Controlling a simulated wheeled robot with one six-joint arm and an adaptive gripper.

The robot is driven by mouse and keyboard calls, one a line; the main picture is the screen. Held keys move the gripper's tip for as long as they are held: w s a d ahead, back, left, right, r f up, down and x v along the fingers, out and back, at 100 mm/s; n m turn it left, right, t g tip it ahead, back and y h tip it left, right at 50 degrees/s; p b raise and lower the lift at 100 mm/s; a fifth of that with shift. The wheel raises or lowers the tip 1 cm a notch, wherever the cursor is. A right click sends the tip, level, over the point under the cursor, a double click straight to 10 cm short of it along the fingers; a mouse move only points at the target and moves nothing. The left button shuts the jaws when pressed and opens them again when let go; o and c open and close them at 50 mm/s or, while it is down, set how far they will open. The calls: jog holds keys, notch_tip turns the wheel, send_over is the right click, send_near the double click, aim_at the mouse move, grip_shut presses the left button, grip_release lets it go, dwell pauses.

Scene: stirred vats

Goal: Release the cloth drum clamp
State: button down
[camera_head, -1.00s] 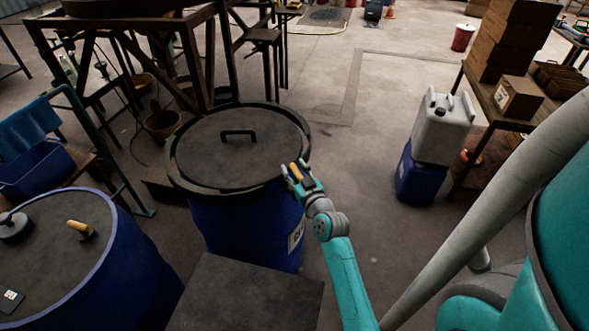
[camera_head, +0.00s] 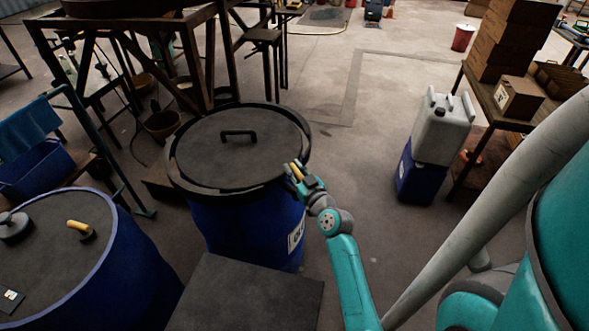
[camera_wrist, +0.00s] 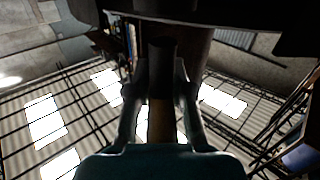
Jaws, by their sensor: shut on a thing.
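The blue drum (camera_head: 235,228) stands in the middle of the head view with a dark lid (camera_head: 220,165) and a dark clamp ring (camera_head: 183,183) around its top. A yellow-tipped clamp lever (camera_head: 296,168) is at the right side of the ring. My gripper (camera_head: 298,174) is shut on this lever, beside the rim. In the wrist view, the two fingers (camera_wrist: 160,100) close around the lever (camera_wrist: 162,70), which is dark above and yellowish below. The dark rim crosses the top of that view. The ring's joint at the lever is hidden by the gripper.
Another blue drum (camera_head: 140,270) with a yellow handle on top stands at the left front. A dark flat-topped block (camera_head: 245,295) is in front of the clamped drum. A white canister (camera_head: 440,130) on a blue one stands to the right. Floor between is clear.

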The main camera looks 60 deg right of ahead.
jog(key=shift+f+n+t+y, duration=0.2)
jog(key=shift+n+t+y, duration=0.1)
jog(key=shift+n+y, duration=0.15)
jog(key=shift+w+a+n+t+y, duration=0.1)
jog(key=shift+n+t+y, duration=0.15)
jog(key=shift+n+y, duration=0.4)
jog(key=shift+s+a+n+t+y, duration=0.15)
jog(key=shift+n+t+y, duration=0.15)
jog(key=shift+y, duration=0.55)
jog(key=shift+w+a+n+t+y, duration=0.15)
jog(key=shift+n+t+y, duration=0.1)
jog(key=shift+n+y, duration=0.4)
jog(key=c, duration=1)
grip_release()
jog(key=shift+r, duration=0.15)
jog(key=s+a, duration=0.1)
jog(key=s, duration=0.6)
jog(key=shift+s, duration=0.2)
jog(key=shift+s+a, duration=0.1)
jog(key=shift+a, duration=0.05)
